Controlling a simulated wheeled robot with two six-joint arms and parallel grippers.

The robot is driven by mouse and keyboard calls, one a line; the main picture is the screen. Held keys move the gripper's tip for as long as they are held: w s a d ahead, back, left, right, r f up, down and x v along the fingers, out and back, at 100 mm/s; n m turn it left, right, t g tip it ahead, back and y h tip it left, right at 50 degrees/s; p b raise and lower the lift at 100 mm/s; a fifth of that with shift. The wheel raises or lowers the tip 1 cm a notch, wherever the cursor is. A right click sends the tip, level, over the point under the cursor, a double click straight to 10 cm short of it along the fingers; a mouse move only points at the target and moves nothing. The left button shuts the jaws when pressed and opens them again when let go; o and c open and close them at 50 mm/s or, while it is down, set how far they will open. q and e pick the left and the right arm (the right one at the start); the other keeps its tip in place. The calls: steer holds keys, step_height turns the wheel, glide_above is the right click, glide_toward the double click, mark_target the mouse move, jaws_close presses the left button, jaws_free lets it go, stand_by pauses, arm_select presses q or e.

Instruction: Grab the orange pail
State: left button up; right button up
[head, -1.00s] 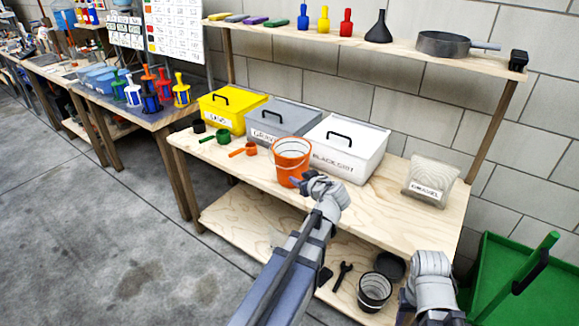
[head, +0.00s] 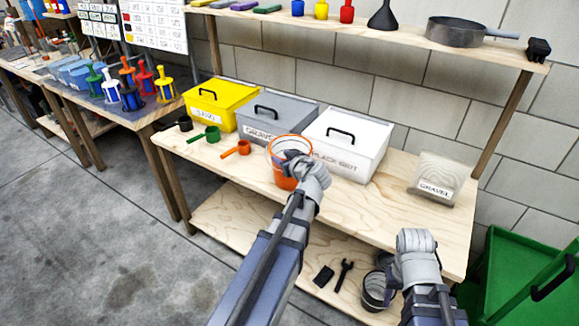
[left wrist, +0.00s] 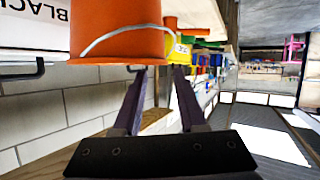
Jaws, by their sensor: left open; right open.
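The orange pail (head: 279,176) stands upright on the wooden bench, in front of the grey and white boxes. Its wire handle shows in the left wrist view, where the pail (left wrist: 115,35) fills the top. My left gripper (head: 291,160) overlaps the pail's right front in the head view and hides part of it. In the left wrist view my left gripper (left wrist: 160,72) has its two fingers apart, close to the pail, with nothing clearly held between them. My right gripper (head: 415,242) is over the bench's front edge at the right, its fingertips hidden.
Yellow (head: 220,98), grey (head: 275,115) and white (head: 345,140) lidded boxes stand behind the pail. Green (head: 207,135) and orange (head: 238,149) scoops lie left of it. A gravel bag (head: 436,180) sits at right. The bench between pail and bag is mostly clear.

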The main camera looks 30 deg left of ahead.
mark_target(275, 154)
arm_select(q)
steer(key=shift+b+x, duration=1.4)
steer(key=shift+x, duration=2.4)
steer(key=shift+s, duration=0.1)
jaws_close()
